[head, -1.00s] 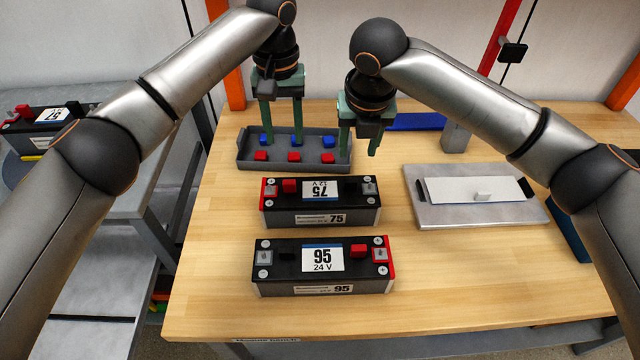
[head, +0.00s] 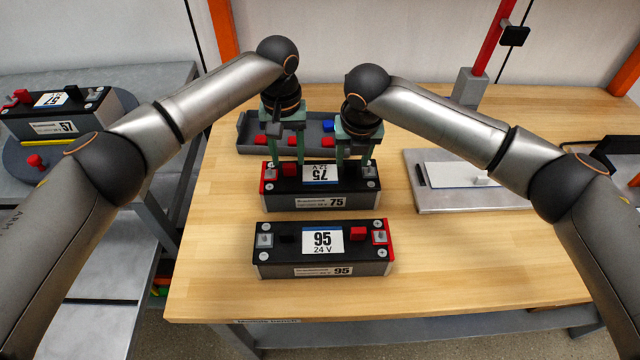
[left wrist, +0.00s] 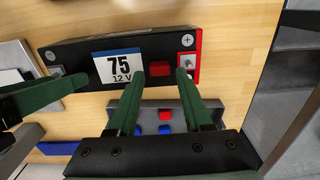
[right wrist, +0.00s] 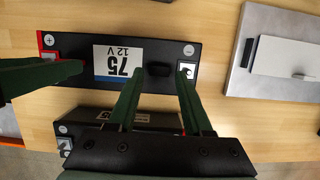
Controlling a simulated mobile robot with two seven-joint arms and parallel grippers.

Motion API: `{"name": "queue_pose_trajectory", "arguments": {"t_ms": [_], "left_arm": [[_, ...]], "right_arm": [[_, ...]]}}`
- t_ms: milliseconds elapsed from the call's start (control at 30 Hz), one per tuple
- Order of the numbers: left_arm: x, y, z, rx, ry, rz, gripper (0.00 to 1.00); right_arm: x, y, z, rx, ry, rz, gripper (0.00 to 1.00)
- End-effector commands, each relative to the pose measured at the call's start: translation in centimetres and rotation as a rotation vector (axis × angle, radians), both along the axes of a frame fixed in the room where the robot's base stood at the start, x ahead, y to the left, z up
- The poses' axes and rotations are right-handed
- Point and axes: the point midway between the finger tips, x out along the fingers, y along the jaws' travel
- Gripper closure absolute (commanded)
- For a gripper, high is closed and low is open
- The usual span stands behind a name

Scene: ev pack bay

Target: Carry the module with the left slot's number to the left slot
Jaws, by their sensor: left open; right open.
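The black module 75 (head: 318,201), marked 12 V, stands on the wooden bench, its top label upside down in the head view. Module 95 (head: 322,268), marked 24 V, stands in front of it. Module 57 (head: 50,130) is at the far left. My left gripper (head: 286,166) is open over module 75's left part; in the left wrist view its fingers (left wrist: 158,74) lie either side of the red block. My right gripper (head: 354,164) is open over the right part, its fingers (right wrist: 158,72) either side of the black block. No numbered slot shows.
A grey tray (head: 246,135) with red and blue pieces lies behind module 75. A grey plate with a white panel (head: 455,176) lies to the right. Module 57 rests on a round grey disc (head: 122,100) on a side table. The bench's front left is clear.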

Motion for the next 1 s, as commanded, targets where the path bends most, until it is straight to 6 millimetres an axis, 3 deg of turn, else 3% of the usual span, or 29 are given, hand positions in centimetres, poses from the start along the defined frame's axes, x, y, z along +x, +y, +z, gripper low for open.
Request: {"name": "queue_pose_trajectory", "arguments": {"t_ms": [200,567,1000], "left_arm": [[0.0,0.0,-2.0,0.001,0.001,0.001,0.50],[0.0,0.0,-2.3,0.000,0.000,0.000,0.50],[0.0,0.0,-2.3,0.001,0.000,0.001,0.99]], "right_arm": [[0.5,0.1,-1.9,0.000,0.001,0.000,0.50],[0.6,0.0,-2.2,0.001,0.000,0.000,0.50],[0.6,0.0,-2.2,0.000,0.000,0.000,0.99]]}}
